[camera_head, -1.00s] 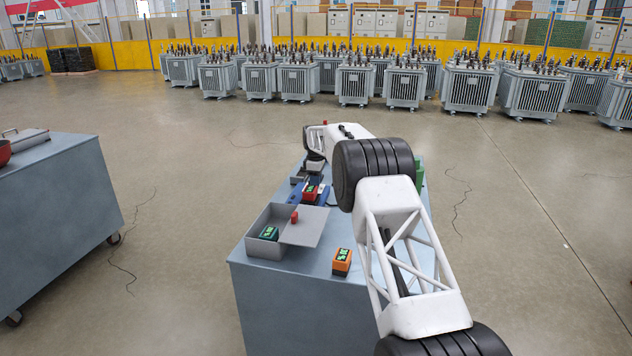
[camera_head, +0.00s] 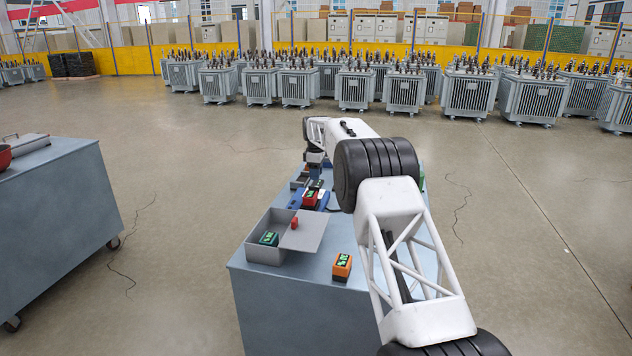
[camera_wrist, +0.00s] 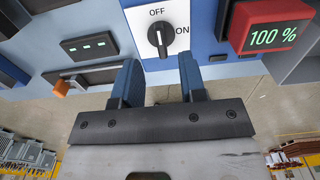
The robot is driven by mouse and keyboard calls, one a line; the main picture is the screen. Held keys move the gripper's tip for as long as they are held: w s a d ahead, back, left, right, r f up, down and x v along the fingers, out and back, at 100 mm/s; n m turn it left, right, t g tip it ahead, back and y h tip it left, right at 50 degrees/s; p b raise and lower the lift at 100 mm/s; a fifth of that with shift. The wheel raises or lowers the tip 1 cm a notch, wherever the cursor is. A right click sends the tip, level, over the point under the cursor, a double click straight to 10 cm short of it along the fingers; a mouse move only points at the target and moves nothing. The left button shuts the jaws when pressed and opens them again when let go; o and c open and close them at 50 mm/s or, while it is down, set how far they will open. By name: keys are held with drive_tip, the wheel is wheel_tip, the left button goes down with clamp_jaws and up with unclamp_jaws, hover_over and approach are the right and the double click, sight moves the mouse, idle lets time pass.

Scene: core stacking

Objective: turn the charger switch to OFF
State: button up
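The charger switch is a black knob (camera_wrist: 161,37) on a white plate (camera_wrist: 182,13), with OFF printed above it and ON at its right. The white mark on the knob runs nearly upright, its top end toward OFF. My gripper (camera_wrist: 160,66) is open, with its two blue fingers apart and nothing between them. The fingers sit just below the knob in the wrist view; I cannot tell whether they touch the panel.
A red battery (camera_wrist: 272,28) reading 100 % sits right of the switch. A panel with green lights (camera_wrist: 88,44) is at the left. On the cart (camera_head: 330,292) are an open grey box (camera_head: 262,250) holding a green-topped battery and an orange battery (camera_head: 341,266).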

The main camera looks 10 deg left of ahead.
drive_tip(key=shift+r, duration=1.15)
drive_tip(key=shift+s+d+r, duration=0.1)
drive_tip(key=shift+d+r, duration=0.15)
drive_tip(key=shift+r, duration=0.05)
drive_tip(key=s+d+r+m+t, duration=0.1)
drive_tip(key=s+d+r+m, duration=0.5)
drive_tip(key=s+d+r, duration=1.45)
drive_tip(key=s+d+r+m, duration=0.1)
drive_tip(key=s+d+m, duration=0.2)
drive_tip(key=s+d, duration=0.65)
drive_tip(key=s+d+r+m, duration=0.2)
drive_tip(key=s+d, duration=0.4)
drive_tip(key=s, duration=0.6)
drive_tip(key=s+d+f+m, duration=0.2)
drive_tip(key=s+d+f, duration=0.1)
drive_tip(key=s, duration=0.9)
drive_tip(key=s+d+f+m+t, duration=0.1)
drive_tip(key=s+d+f+m, duration=0.2)
drive_tip(key=s, duration=0.9)
drive_tip(key=s+d+f+m, duration=0.2)
drive_tip(key=s+d+f, duration=0.3)
drive_tip(key=s, duration=0.8)
wheel_tip(320, 180, down, 3)
drive_tip(key=shift+r+t, duration=0.1)
drive_tip(key=shift+t, duration=0.2)
